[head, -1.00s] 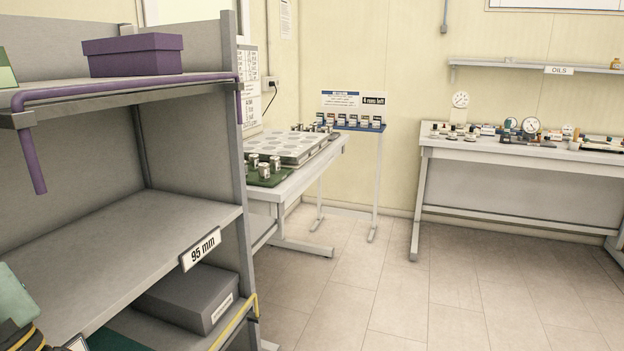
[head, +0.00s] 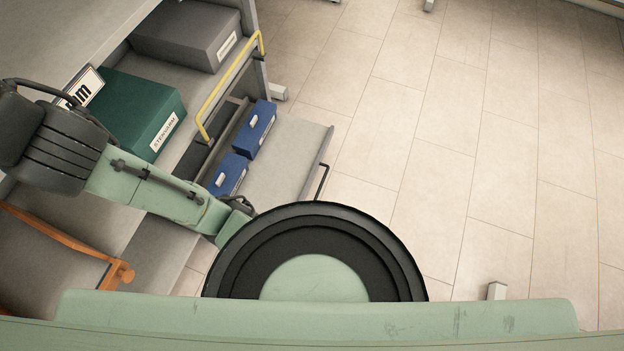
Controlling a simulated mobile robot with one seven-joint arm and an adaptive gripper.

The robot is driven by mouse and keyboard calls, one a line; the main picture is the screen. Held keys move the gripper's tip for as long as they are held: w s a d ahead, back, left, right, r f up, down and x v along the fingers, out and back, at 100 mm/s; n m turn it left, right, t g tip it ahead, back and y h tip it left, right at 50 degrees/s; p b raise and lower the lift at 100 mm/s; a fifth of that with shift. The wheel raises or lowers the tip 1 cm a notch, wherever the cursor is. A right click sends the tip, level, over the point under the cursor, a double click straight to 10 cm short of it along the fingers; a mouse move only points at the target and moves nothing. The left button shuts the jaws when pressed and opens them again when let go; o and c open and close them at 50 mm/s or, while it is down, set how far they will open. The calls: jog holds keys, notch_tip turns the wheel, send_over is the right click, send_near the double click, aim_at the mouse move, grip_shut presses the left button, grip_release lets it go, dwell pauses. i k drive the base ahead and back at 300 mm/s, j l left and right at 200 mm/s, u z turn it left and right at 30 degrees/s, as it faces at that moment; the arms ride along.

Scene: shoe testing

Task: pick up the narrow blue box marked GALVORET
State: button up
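Two blue boxes lie in a low pulled-out drawer at the bottom of the shelf unit in the head view: a far blue box (head: 254,131) and a near blue box (head: 229,176). Each has a small pale patch on top. Their labels are too small or hidden to read, so I cannot tell which is marked GALVORET. My arm's links cross the left of the view, beside and partly in front of the near box. I cannot make out my gripper.
A yellow rail (head: 228,86) runs above the drawer's left side. A green box (head: 135,108) and a grey box (head: 188,34) stand on the shelf above. An orange bar (head: 62,238) is at lower left.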

aim_at(231, 173)
jog(key=l+u, duration=0.15)
jog(key=u, duration=2.55)
jog(key=k+u, duration=0.15)
jog(key=k, duration=0.3)
jog(key=k+l, duration=0.1)
jog(key=l, duration=0.35)
jog(key=k+l, duration=0.1)
jog(key=l, duration=0.4)
jog(key=k+l, duration=0.1)
jog(key=l, duration=0.8)
jog(key=k+l, duration=0.15)
jog(key=l, duration=0.35)
jog(key=k+l, duration=0.15)
jog(key=l, duration=0.2)
jog(key=k+l, duration=0.15)
jog(key=l, duration=0.25)
jog(key=k+l, duration=0.15)
jog(key=l, duration=0.2)
